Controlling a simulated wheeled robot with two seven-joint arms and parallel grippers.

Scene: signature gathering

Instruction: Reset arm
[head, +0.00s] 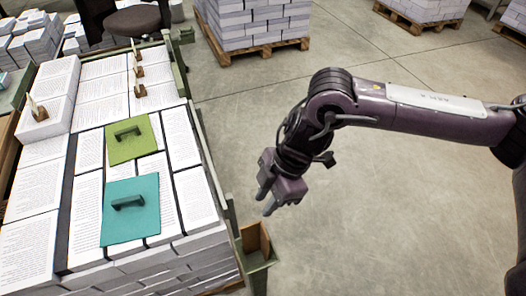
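My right arm comes in from the right, and its gripper (266,203) hangs over the floor just right of the table. Its two fingers point down and left with a small gap between them, and I see nothing held in it. My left arm and gripper are not in view.
A table of stacked printed sheets (30,243) fills the left side, with a green plate (146,150) and a teal plate (143,222), each with a dark handle. A green-edged wooden bin (254,242) is below the gripper. Pallets of paper (250,22) stand behind; the floor (400,200) is clear.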

